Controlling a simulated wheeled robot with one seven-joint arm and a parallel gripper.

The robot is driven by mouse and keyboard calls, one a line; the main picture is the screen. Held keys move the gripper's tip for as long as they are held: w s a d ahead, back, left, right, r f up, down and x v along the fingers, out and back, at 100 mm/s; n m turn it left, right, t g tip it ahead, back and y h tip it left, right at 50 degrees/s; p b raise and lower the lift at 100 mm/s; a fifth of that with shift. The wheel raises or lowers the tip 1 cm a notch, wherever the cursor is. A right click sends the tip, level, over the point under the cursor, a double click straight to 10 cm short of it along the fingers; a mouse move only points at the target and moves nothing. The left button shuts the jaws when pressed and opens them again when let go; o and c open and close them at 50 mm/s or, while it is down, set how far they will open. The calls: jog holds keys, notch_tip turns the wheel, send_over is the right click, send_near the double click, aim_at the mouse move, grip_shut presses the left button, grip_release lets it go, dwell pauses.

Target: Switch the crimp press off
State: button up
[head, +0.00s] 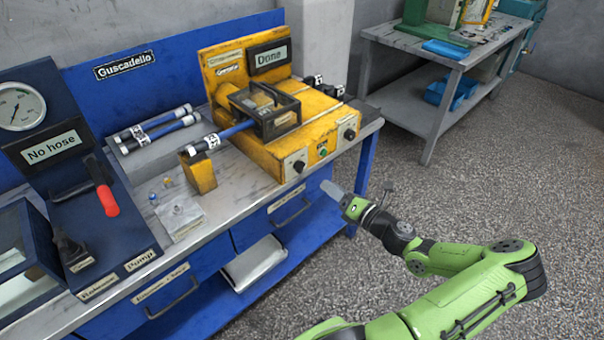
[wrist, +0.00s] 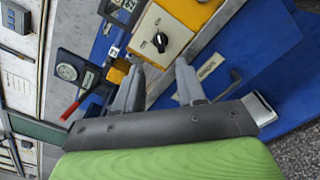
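The crimp press (head: 290,125) is a yellow machine on the bench, and its screen (head: 270,57) reads "Done". Its front face carries a dark knob on a pale plate at the left (head: 298,166), a green button (head: 323,152) and another dark knob at the right (head: 349,134). A blue hose (head: 231,131) lies in its head. My gripper (head: 338,191) is in front of the bench, below the right knob and apart from the press. In the wrist view my gripper (wrist: 157,82) is open and empty. A black knob (wrist: 160,42) on a pale plate shows beyond the fingertips; which one, I cannot tell.
A pump panel with a gauge (head: 18,107), a "No hose" screen (head: 53,147) and a red-handled lever (head: 107,200) stands at the left. Drawer handles (head: 291,212) stick out below.

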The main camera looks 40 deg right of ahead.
aim_at(304, 168)
jog(key=w+b, duration=0.2)
jog(key=w, duration=0.9)
jog(key=shift+w+a, duration=0.15)
jog(key=shift+a, duration=0.05)
jog(key=shift+c, duration=0.4)
jog(key=c, duration=0.6)
jog(key=shift+c, duration=0.2)
